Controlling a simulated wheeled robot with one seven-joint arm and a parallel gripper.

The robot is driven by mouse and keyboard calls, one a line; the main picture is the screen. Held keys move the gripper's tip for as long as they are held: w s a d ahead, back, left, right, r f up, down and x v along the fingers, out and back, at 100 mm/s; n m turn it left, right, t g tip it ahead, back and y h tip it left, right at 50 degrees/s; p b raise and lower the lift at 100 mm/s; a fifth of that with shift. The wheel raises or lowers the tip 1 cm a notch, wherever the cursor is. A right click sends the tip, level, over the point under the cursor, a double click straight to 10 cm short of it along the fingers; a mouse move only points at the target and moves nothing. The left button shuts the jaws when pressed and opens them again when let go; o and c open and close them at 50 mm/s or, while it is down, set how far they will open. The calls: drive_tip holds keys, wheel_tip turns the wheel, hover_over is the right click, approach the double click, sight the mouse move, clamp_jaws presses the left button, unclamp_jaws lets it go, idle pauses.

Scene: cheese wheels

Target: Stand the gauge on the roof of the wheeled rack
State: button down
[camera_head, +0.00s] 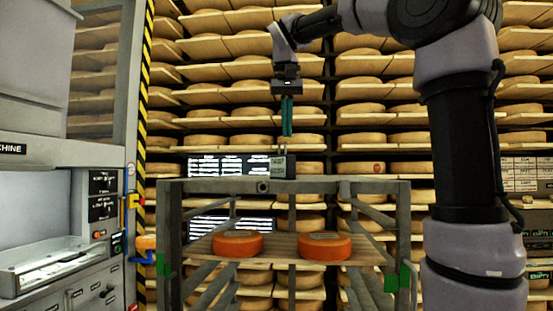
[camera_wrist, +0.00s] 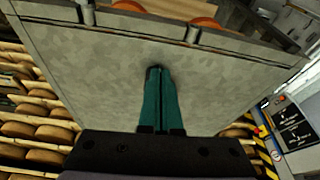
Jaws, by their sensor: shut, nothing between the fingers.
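The wheeled rack (camera_head: 174,235) stands in front of me in the head view, with a flat grey roof (camera_head: 220,186). A small grey block with a pale label and a short post on top, apparently the gauge (camera_head: 278,167), appears upright on the roof near its middle. My gripper (camera_head: 287,133) points down above it with its teal fingers shut and empty. A small gap seems to separate the fingertips from the block. In the wrist view, the shut fingers (camera_wrist: 155,70) lie over the grey roof (camera_wrist: 90,70). The block is not clearly visible there; the fingers may hide it.
Orange cheese wheels (camera_head: 238,244) (camera_head: 325,246) lie on the rack's wooden shelf below the roof. Shelves of cheese (camera_head: 235,114) fill the back. A grey machine (camera_head: 60,210) stands at the left beside a striped post (camera_head: 146,90). The roof beside the block looks clear.

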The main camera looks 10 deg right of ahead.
sight(287, 158)
drive_tip(key=x, duration=0.8)
drive_tip(key=shift+w+f, duration=0.15)
drive_tip(key=shift+f, duration=0.25)
drive_tip(key=w, duration=0.2)
drive_tip(key=shift+w+d+r, duration=0.15)
drive_tip(key=shift+w+d, duration=0.15)
drive_tip(key=shift+d, duration=0.1)
drive_tip(key=shift+w+d, duration=0.15)
drive_tip(key=shift+w, duration=0.35)
drive_tip(key=shift+w+d, duration=0.15)
drive_tip(key=shift+w, duration=0.55)
drive_tip(key=shift+w+d, duration=0.15)
drive_tip(key=shift+w, duration=0.55)
drive_tip(key=shift+s, duration=0.1)
